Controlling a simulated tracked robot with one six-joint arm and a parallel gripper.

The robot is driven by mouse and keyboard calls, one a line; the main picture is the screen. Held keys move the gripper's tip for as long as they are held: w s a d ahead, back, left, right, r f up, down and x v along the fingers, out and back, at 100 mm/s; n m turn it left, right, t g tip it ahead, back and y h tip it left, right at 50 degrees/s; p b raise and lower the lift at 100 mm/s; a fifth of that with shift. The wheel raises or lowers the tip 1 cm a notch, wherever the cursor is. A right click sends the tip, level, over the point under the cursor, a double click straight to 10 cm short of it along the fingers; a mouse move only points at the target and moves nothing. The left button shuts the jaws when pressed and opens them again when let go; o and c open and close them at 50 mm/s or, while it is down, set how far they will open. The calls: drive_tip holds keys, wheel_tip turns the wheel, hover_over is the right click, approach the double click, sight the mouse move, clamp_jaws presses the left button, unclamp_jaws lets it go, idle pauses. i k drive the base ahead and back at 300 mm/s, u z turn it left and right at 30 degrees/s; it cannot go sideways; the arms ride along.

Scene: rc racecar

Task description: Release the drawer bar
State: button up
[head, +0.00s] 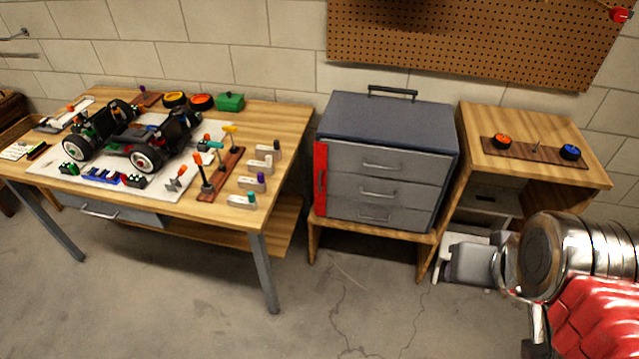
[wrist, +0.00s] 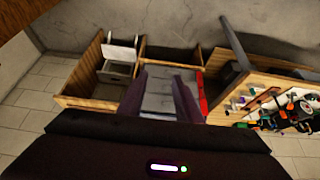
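The drawer bar is a red upright strip (head: 320,180) at the left edge of the grey drawer cabinet (head: 388,122) in the head view. It stands against the front of the cabinet's three drawers, which look shut. In the wrist view, which is upside down, the red bar (wrist: 203,92) shows right of the grey drawer fronts. My gripper (wrist: 161,82) shows there as two dark fingers spread apart, with nothing visible between them but the distant cabinet. It is apart from the bar.
A wooden workbench (head: 285,120) with a toy car (head: 130,135) and several tools stands left. Floor before the cabinet is clear.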

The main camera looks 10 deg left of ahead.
sight(321, 149)
drive_tip(key=u, duration=1.35)
drive_tip(key=i, duration=0.45)
drive_tip(key=u, duration=0.4)
